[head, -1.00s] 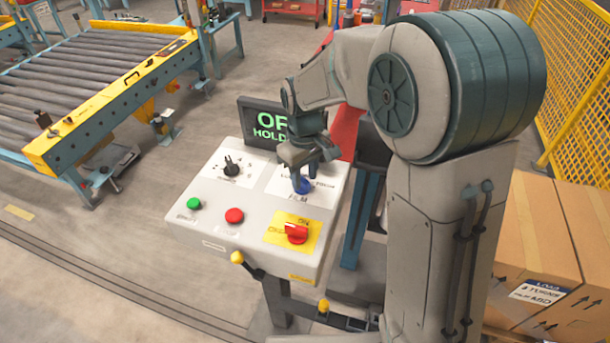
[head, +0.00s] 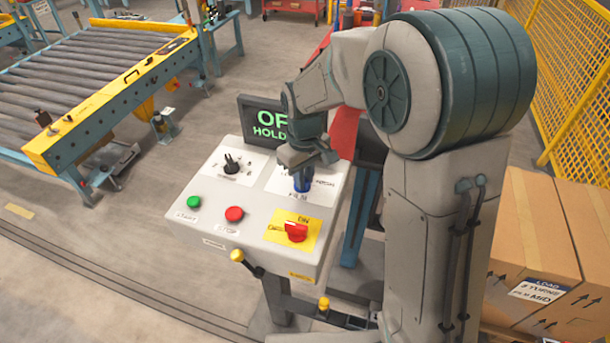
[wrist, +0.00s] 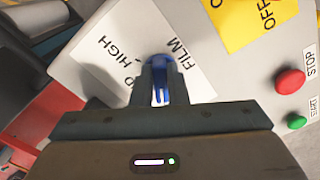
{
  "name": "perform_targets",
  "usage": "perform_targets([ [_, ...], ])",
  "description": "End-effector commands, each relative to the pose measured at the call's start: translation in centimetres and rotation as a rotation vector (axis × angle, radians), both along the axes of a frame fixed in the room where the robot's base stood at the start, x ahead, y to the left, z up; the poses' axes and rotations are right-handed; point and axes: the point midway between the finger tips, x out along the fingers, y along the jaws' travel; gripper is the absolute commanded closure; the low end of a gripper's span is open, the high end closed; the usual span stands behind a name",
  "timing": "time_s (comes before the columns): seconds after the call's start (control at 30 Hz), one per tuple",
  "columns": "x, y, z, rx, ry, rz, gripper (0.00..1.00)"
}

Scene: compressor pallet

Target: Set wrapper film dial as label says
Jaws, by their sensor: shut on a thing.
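The blue film dial (head: 302,184) sits on a white plate at the right of the control panel (head: 212,219). My gripper (head: 303,172) comes down on it from above and is shut on it. In the wrist view the blue dial (wrist: 160,75) stands between the fingers (wrist: 160,92), with the words "FILM" and "HIGH" beside it; the rest of the plate's lettering is partly hidden. The dial's pointer direction cannot be made out. The label (head: 538,291) on a cardboard box at the right reads "LOAD", "TURNS" and "FILM MID".
The panel also has a black dial (head: 231,164), a green start button (head: 194,202), a red stop button (head: 234,214) and a red switch (head: 296,232) on yellow. A screen (head: 266,127) behind shows "HOLD", partly hidden. A roller conveyor (head: 100,75) stands at left.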

Motion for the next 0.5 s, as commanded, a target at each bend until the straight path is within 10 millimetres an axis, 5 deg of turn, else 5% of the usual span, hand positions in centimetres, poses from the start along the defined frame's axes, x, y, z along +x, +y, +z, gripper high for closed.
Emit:
perform_targets([
  [0.5,-0.16,0.38,-0.06,0.001,-0.001,-0.395,1.0],
])
